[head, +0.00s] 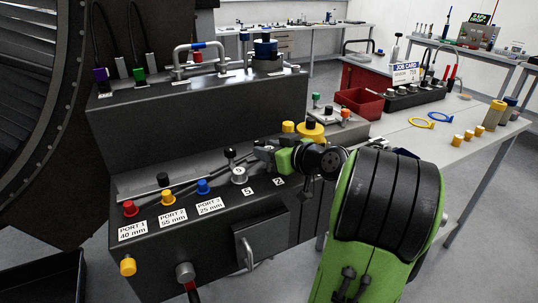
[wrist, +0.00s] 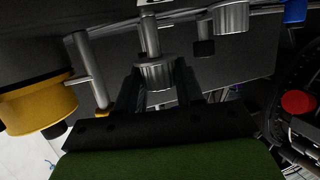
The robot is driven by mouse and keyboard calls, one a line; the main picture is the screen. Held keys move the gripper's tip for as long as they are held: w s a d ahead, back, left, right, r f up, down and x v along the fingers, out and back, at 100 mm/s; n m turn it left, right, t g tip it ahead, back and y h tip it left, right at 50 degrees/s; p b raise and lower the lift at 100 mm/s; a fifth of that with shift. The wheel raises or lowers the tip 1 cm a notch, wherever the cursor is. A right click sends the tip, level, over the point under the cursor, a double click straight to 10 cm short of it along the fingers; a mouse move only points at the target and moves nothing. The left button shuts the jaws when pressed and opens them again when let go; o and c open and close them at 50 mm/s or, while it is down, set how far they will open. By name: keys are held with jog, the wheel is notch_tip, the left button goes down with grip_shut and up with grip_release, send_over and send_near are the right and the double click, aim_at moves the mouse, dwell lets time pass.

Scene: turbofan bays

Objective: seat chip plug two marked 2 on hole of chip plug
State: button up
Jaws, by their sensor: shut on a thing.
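My gripper (head: 262,154) is low over the right end of the dark console's sloped front, above the floor-side label marked 2 (head: 279,181). In the wrist view its two dark fingers (wrist: 158,88) are shut on a silver ribbed plug (wrist: 156,75), which I take to be chip plug two; its own mark is not readable. The hole of chip plug two is not visible. Whether the plug is in a hole or above the surface, I cannot tell. A similar silver plug (head: 238,175) stands by the label marked 5 (head: 247,191), and a silver plug also shows in the wrist view (wrist: 230,17).
Red (head: 130,208), yellow (head: 168,197) and blue (head: 203,187) plugs stand by the port labels. A black knob (head: 230,153) rises left of my gripper. A large yellow cap (head: 310,131) is close behind it. A red bin (head: 360,102) stands on the bench.

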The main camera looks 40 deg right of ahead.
jog(key=shift+f+b, duration=0.8)
jog(key=shift+b, duration=0.25)
jog(key=shift+f, duration=0.95)
dwell(0.8)
jog(key=o, duration=1.5)
jog(key=shift+o, duration=0.2)
jog(key=shift+r, duration=0.1)
jog(key=shift+r+p, duration=2.25)
jog(key=shift+r, duration=1.25)
jog(key=shift+f, duration=0.1)
